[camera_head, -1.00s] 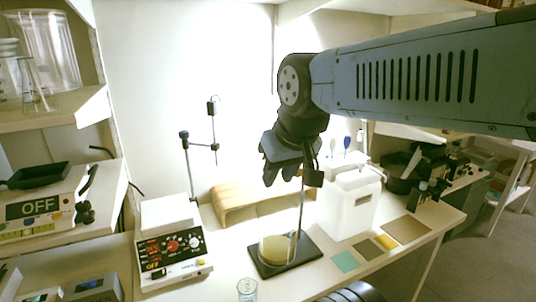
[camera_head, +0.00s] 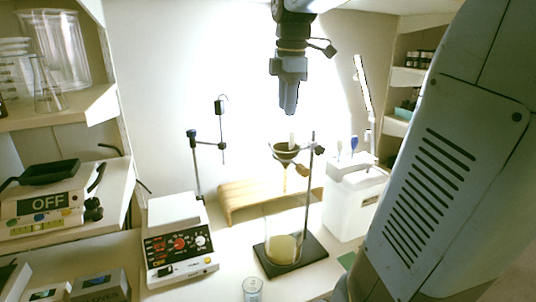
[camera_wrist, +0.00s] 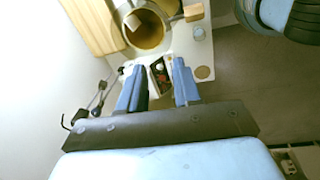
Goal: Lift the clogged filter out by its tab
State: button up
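The funnel (camera_head: 285,154) sits in a ring on the stand (camera_head: 308,190), above a beaker (camera_head: 284,250) of cloudy yellow liquid. A pale tab (camera_head: 291,139) sticks up from the filter in the funnel. In the wrist view, the round funnel mouth (camera_wrist: 150,38) shows brown contents, with the pale tab (camera_wrist: 132,21) inside its rim. My gripper (camera_head: 289,108) points down above the funnel, clear of the tab. In the wrist view my gripper (camera_wrist: 157,66) has its fingers wide apart with nothing held between them.
A hotplate-like instrument (camera_head: 180,243) stands left of the stand. A wooden rack (camera_head: 245,203) lies behind it. A white container (camera_head: 352,202) is to the right, with coloured tools on top. A small glass (camera_head: 252,289) is at the front.

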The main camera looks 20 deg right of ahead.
aim_at(290, 134)
jog(key=w+d+r+n+g, duration=0.1)
jog(key=w+d+n, duration=0.3)
jog(key=w+n, duration=0.1)
jog(key=f, duration=1.1)
jog(key=shift+s+a+f, duration=0.2)
jog(key=shift+f, duration=0.05)
jog(key=shift+c, duration=0.3)
grip_shut()
